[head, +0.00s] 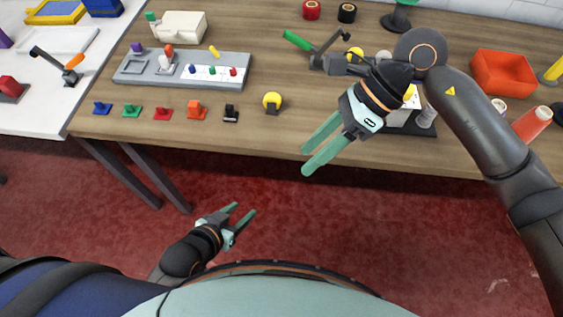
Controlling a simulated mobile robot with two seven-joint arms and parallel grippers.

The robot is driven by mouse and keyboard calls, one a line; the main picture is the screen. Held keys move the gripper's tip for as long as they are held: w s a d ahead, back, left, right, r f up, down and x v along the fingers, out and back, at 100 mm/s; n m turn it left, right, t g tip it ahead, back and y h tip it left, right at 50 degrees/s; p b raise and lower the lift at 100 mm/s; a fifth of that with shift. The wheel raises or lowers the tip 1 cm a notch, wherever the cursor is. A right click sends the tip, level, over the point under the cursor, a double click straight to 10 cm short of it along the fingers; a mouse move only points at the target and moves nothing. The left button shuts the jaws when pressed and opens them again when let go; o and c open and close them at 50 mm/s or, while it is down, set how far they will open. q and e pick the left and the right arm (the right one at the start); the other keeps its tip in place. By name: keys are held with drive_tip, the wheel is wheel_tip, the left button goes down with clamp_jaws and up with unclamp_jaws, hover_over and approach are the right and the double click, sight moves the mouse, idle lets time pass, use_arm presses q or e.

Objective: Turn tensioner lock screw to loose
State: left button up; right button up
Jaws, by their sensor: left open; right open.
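I cannot tell for sure which part is the tensioner lock screw. A round yellow knob on a dark base (272,101) stands near the table's front edge. A grey panel (240,62) behind it to the left carries levers and small coloured knobs. A white and dark device (425,120) is partly hidden behind my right arm. My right gripper (306,161) is open and empty, over the table's front edge, to the right of the yellow knob. My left gripper (244,210) is open and empty, low in front of the table, over the red floor.
Several coloured clips, including a green one (131,111), line the front edge at left. A green-handled lever (299,41) stands behind my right gripper. An orange bin (500,73) is at right. A white box (182,25) stands at back left. Wood around the yellow knob is clear.

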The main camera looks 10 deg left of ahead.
use_arm(q)
drive_tip(key=shift+s+r, duration=0.15)
drive_tip(key=shift+s, duration=0.25)
use_arm(e)
drive_tip(key=s+a+r+m+g+y, duration=0.1)
drive_tip(key=s+a+r+g+y, duration=0.1)
drive_tip(key=s+a+y, duration=0.1)
drive_tip(key=shift+s+a+r+m+y, duration=0.3)
drive_tip(key=shift+a+m+y, duration=0.1)
drive_tip(key=shift+a+y, duration=0.4)
